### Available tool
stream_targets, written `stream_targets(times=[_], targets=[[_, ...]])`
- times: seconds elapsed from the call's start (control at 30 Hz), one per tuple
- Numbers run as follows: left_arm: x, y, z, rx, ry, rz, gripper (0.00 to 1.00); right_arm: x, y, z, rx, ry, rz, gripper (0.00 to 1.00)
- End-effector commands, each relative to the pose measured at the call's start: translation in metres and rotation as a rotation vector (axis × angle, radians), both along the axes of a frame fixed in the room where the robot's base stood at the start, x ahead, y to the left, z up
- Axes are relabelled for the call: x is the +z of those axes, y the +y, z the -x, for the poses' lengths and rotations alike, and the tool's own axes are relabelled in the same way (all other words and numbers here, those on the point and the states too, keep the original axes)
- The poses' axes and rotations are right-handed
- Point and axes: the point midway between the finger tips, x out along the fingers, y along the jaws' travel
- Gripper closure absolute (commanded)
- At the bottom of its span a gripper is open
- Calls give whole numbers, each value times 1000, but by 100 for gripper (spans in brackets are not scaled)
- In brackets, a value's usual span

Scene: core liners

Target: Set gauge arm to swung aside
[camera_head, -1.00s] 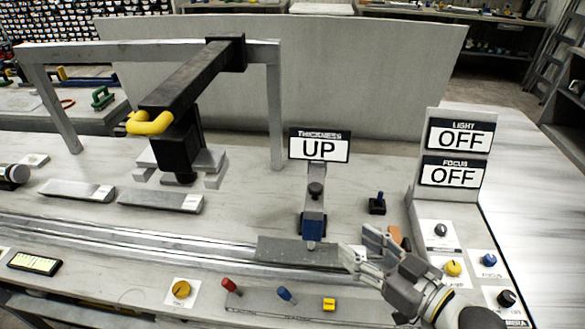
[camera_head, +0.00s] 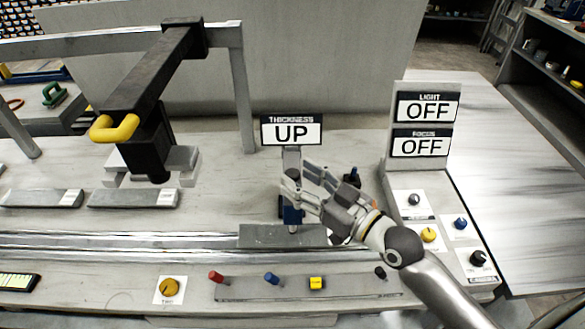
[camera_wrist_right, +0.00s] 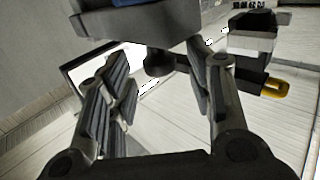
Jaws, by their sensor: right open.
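The thickness gauge has a sign reading UP (camera_head: 291,130) on a grey post with a dark knob and a blue lower part (camera_head: 291,213). I cannot tell which of its parts swings. My right gripper (camera_head: 302,180) is open at this post, its fingers partly hiding it. In the right wrist view a dark round knob (camera_wrist_right: 160,62) shows between the open fingers (camera_wrist_right: 165,95); contact cannot be told. A black arm (camera_head: 150,75) with a yellow handle (camera_head: 114,128) reaches forward from the grey gantry at the left. My left gripper is not in view.
A panel at the right shows LIGHT OFF (camera_head: 427,107) and FOCUS OFF (camera_head: 422,143), with several knobs below. Grey rails (camera_head: 120,240) cross the bench.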

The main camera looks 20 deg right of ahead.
Motion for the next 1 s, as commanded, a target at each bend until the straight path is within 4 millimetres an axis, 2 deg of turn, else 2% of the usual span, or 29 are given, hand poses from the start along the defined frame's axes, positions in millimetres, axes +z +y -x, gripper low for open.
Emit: stream_targets(times=[0.07,0.23,0.6,0.9,1.0], targets=[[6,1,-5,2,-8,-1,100,2,5,-10,-1,0,-2,52],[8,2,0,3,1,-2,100,1,11,-22,-1,0,-1,52],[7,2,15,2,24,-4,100,-1,14,-25,0,1,0,52],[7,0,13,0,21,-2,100,0,14,-25,0,1,0,91],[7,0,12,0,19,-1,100,0,14,-25,0,1,0,100]])
